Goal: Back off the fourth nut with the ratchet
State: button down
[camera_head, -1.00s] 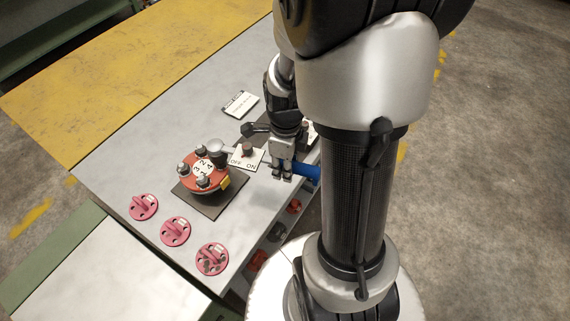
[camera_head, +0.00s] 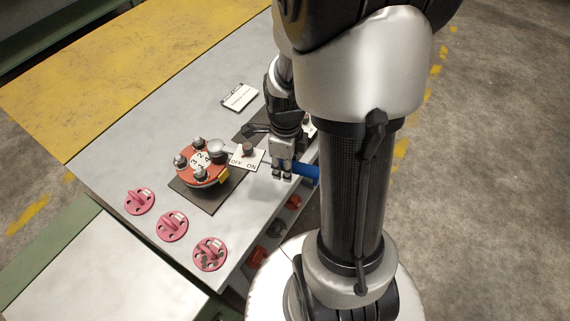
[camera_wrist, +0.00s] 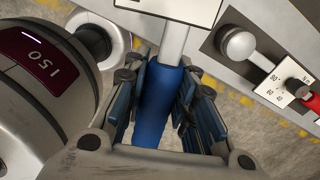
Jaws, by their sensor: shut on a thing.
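The red flanged spool (camera_head: 200,177) stands on a dark plate on the bench. Its white face carries digits, and bolts with nuts (camera_head: 180,161) stand around its rim. The ratchet's round grey head (camera_head: 217,147) is at the right-hand rim, over the nut position there; that nut is hidden, so I cannot tell how it is seated. My gripper (camera_head: 282,174) is shut on the ratchet's blue handle (camera_head: 307,171), right of the spool. In the wrist view the blue handle (camera_wrist: 157,108) lies between the fingers, and its pale shaft (camera_wrist: 174,42) runs up out of them.
A white OFF/ON plate (camera_head: 240,161) hides part of the ratchet shaft. Several pink flanged pieces (camera_head: 172,226) lie along the bench's near side. A white label card (camera_head: 239,97) lies farther back. A lever with a pale knob (camera_wrist: 237,44) shows right of the handle.

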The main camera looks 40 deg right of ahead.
jog(key=w+d+n, duration=0.2)
jog(key=d, duration=0.1)
jog(key=shift+w+d, duration=0.1)
jog(key=shift+w, duration=0.2)
dwell(0.4)
jog(key=w+d+n, duration=0.1)
jog(key=w+d+n+p, duration=0.1)
jog(key=w, duration=0.1)
jog(key=shift+d+n, duration=0.25)
jog(key=shift+n, duration=0.15)
jog(key=shift+w, duration=0.15)
